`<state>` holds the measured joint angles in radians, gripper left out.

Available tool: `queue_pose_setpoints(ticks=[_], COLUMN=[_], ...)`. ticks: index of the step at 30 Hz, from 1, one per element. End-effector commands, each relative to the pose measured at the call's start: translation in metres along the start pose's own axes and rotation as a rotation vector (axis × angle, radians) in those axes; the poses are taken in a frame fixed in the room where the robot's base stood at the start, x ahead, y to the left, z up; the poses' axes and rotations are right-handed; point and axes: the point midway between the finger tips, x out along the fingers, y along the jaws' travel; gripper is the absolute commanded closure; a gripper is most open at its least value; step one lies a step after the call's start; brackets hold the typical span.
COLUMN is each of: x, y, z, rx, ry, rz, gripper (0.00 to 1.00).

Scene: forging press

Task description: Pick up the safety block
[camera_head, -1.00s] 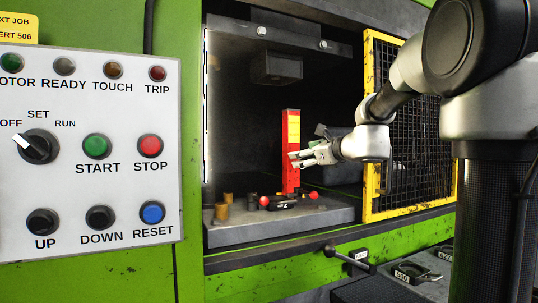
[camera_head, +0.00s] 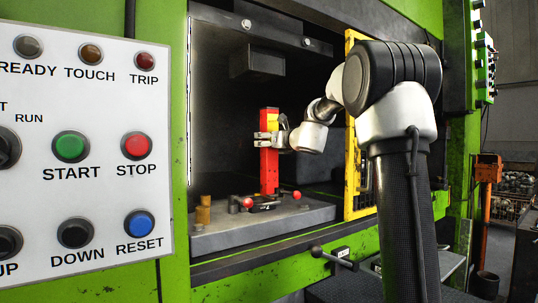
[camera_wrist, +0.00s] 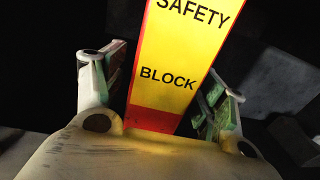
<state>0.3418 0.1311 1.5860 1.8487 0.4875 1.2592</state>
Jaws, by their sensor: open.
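The safety block (camera_head: 269,170) is a tall red post with a yellow label, standing upright on the press bed. In the wrist view the safety block (camera_wrist: 182,60) shows its yellow face reading "SAFETY BLOCK", with red below, and looks tilted in the picture. My gripper (camera_head: 267,140) is open at the upper part of the block. In the wrist view my gripper (camera_wrist: 160,95) has one finger on each side of the block, with dark gaps visible beside it. The block's lower end is out of the wrist view.
The press bed (camera_head: 220,235) carries a dark clamp-like piece with red knobs (camera_head: 297,195) at the block's foot and brass cylinders (camera_head: 203,212) to the left. A yellow-framed mesh guard (camera_head: 352,180) stands right of the opening. A control panel (camera_head: 100,100) is at left.

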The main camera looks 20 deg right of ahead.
Motion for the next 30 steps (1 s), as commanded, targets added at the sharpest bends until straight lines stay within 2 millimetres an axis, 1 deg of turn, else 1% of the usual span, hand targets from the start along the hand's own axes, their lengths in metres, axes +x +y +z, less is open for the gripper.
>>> queue_pose_setpoints(ticks=[5,6,11,12,14,15,17,26,30], x=[-0.0002,-0.0002,-0.0004,-0.0004,-0.0004,-0.0004,-0.0005,-0.0008,-0.0006], y=[0.0001,0.0000,0.0000,0.0000,0.0000,0.0000,0.0000,0.0004,0.0008], z=[0.0003,0.0003,0.0002,0.0002,0.0003,0.0002,0.0002,0.0029,0.0072], rx=[-0.001,-0.001,-0.001,-0.001,-0.001,-0.001,-0.001,-0.002,-0.003], ry=[0.000,0.000,0.000,0.000,0.000,0.000,0.000,-0.004,-0.005], rz=[0.000,0.000,0.000,0.000,0.000,0.000,0.000,0.000,0.002], gripper=[0.29,0.36,0.65,0.72,0.83,0.91,1.00,1.00,1.00])
